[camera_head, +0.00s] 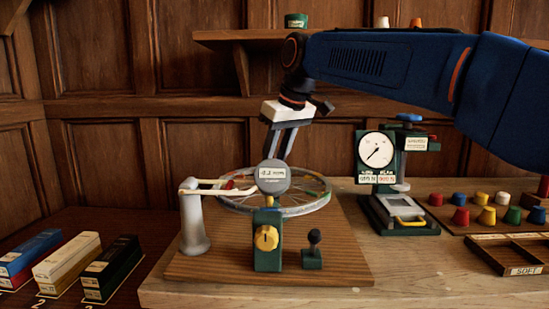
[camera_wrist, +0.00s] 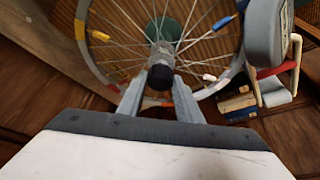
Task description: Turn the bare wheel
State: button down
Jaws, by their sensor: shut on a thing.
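A green post with a yellow knob (camera_head: 266,238), a small black-knobbed lever (camera_head: 313,250) and a white post (camera_head: 193,225) stand around the wheel. A dial tester (camera_head: 376,150) and coloured knobs (camera_head: 486,215) are at right. Boxes (camera_head: 66,262) stand at left.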

dwell(0.4)
jog(key=c, duration=1.3)
grip_release()
jog(key=v, duration=1.7)
jog(key=shift+r, duration=0.25)
